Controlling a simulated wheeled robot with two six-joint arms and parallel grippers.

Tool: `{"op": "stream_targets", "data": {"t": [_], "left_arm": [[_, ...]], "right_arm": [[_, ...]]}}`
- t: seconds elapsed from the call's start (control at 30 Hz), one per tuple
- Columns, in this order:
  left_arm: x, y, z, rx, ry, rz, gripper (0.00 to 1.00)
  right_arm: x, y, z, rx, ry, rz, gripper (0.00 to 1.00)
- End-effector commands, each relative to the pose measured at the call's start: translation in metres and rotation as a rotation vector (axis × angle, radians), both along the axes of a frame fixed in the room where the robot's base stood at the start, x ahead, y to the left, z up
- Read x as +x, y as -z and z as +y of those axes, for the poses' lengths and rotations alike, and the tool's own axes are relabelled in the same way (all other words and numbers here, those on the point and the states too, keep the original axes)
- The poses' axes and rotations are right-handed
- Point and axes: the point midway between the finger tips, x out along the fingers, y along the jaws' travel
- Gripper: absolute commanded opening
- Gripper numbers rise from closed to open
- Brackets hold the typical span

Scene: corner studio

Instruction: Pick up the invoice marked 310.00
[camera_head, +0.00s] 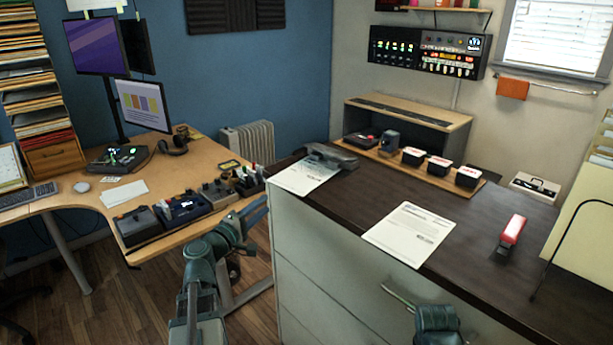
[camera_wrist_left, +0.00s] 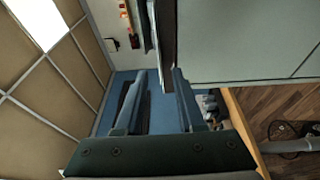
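Two printed white sheets lie flat on the dark countertop (camera_head: 372,190) in the head view. The nearer sheet (camera_head: 408,235) is at the middle of the counter's front edge. The farther sheet (camera_head: 303,176) is at its left end. The print is too small to read, so I cannot tell which is marked 310.00. My left gripper (camera_head: 262,204) is beside the counter's left end, below and apart from the farther sheet. In the left wrist view my left gripper (camera_wrist_left: 158,98) has its fingers spread with nothing between them. Only a right arm link shows at the bottom; its gripper is not in view.
A dark grey device (camera_head: 332,156) sits by the farther sheet. A red stapler (camera_head: 513,230) lies to the right, and black boxes (camera_head: 440,168) stand on a wooden board behind. A wooden desk (camera_head: 95,203) with electronics is at left. The cabinet front (camera_head: 325,270) drops below the counter.

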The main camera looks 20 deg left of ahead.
Motion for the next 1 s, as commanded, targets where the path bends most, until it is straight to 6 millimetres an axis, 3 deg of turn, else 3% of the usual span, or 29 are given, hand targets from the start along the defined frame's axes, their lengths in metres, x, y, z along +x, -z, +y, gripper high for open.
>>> {"op": "stream_targets", "data": {"t": [0.03, 0.2, 0.67, 1.0], "left_arm": [[0.014, -0.001, 0.0, 0.0, 0.004, 0.0, 0.38], [0.039, -0.001, -0.003, 0.0, 0.002, 0.0, 0.38], [0.056, -0.003, -0.005, 0.001, 0.001, 0.001, 0.38], [0.101, -0.007, -0.007, 0.001, 0.004, 0.0, 0.38]], "right_arm": [[0.0, -0.001, 0.0, 0.0, 0.0, 0.0, 0.5], [0.0, -0.001, 0.0, 0.0, 0.0, 0.0, 0.5], [0.0, -0.003, 0.0, 0.0, 0.0, 0.0, 0.5], [0.0, -0.007, 0.0, 0.0, 0.0, 0.0, 0.5]]}}
